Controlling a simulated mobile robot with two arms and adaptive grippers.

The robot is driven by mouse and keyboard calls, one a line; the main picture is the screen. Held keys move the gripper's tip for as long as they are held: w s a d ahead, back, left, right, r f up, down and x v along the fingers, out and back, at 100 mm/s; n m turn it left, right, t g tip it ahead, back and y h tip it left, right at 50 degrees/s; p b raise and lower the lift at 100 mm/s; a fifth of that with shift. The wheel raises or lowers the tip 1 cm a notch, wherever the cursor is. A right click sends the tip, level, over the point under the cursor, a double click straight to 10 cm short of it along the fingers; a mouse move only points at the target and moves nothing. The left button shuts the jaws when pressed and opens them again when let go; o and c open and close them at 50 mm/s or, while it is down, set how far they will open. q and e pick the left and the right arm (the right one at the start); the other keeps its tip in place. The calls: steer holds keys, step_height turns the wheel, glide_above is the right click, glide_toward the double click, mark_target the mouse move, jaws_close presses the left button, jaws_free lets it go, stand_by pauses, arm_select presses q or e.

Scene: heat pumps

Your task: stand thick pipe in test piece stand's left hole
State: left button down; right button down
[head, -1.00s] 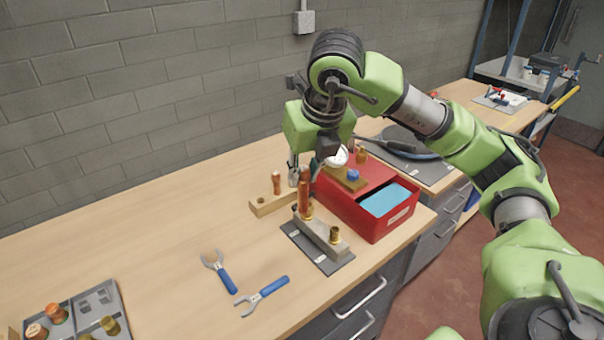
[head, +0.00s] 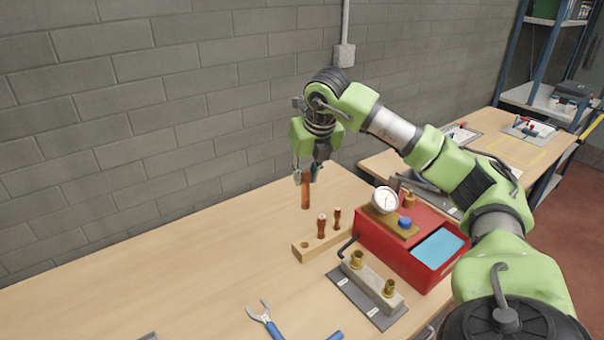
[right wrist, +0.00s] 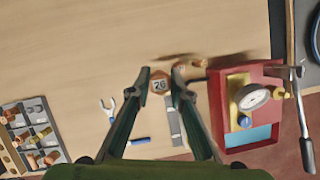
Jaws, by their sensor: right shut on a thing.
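The thick copper pipe (head: 306,192) hangs upright in my right gripper (head: 305,174), which is shut on its upper part. In the right wrist view, its round end, marked with a number (right wrist: 159,84), shows between the fingers. The wooden test piece stand (head: 312,244) is on the bench, below the pipe in the head view. Its left hole (head: 305,245) looks empty. Two thinner copper pieces (head: 322,224) stand upright in its other places. The pipe is apart from the stand and appears to be above and behind it. My left gripper is not in view.
A grey metal block with two brass fittings (head: 374,284) lies on a dark plate in front of the stand. A red box with a gauge (head: 386,241) stands to the right. Blue-handled tools (head: 266,318) lie at the front. The bench left of the stand is clear.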

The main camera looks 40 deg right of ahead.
mark_target(307, 192)
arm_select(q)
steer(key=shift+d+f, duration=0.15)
arm_select(e)
steer(key=shift+f, duration=0.15)
